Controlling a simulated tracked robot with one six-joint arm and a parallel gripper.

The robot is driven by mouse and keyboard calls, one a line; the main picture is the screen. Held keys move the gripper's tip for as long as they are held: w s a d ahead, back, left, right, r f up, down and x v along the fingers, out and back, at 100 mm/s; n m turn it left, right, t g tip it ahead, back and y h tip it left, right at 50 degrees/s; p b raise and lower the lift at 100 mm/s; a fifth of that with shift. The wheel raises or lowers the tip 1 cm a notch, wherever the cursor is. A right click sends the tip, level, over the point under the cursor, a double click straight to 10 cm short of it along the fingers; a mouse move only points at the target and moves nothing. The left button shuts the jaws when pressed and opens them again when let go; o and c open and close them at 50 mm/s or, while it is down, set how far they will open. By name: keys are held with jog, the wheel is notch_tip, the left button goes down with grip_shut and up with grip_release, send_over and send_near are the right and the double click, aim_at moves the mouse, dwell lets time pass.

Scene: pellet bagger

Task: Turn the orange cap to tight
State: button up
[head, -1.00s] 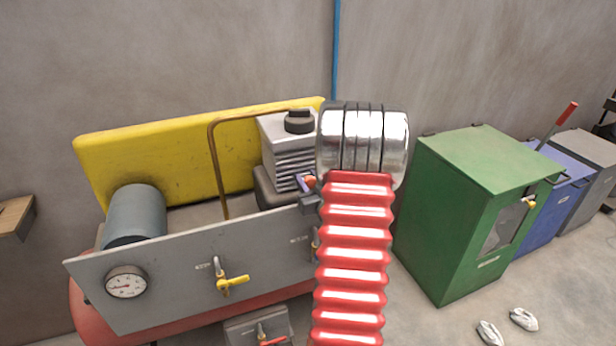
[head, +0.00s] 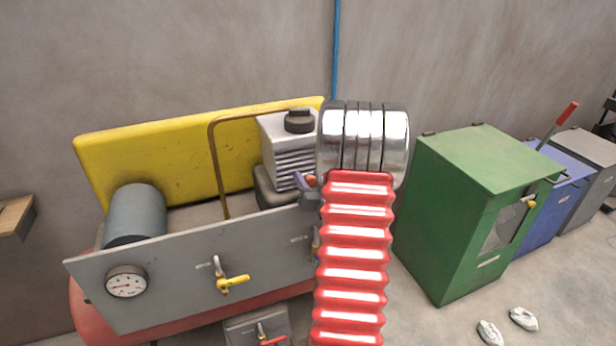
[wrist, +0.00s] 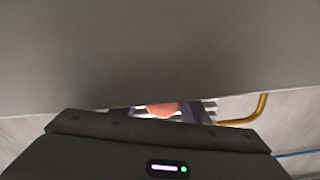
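The orange cap (head: 311,181) shows as a small orange patch in the head view, just left of my red ribbed arm sleeve, which hides what lies behind it. In the wrist view the cap (wrist: 162,109) is a rounded orange shape at the middle, partly covered by the dark gripper body below and a large grey surface above. My gripper (head: 302,183) shows only as small purple and dark grey parts right at the cap. Its fingertips are mostly hidden, so I cannot tell whether they grip the cap or only stand beside it.
The cap sits by a grey finned engine block (head: 287,146) behind a grey panel (head: 180,285) with a gauge (head: 126,282) and a yellow-handled valve (head: 231,281). A copper pipe (head: 213,160) rises left. A green cabinet (head: 440,220) stands right.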

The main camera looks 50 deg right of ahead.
jog(key=shift+o, duration=0.6)
jog(key=shift+a, duration=0.1)
jog(key=v, duration=1.3)
jog(key=shift+s+a, duration=0.2)
jog(key=shift+s, duration=0.1)
jog(key=shift+w, duration=0.1)
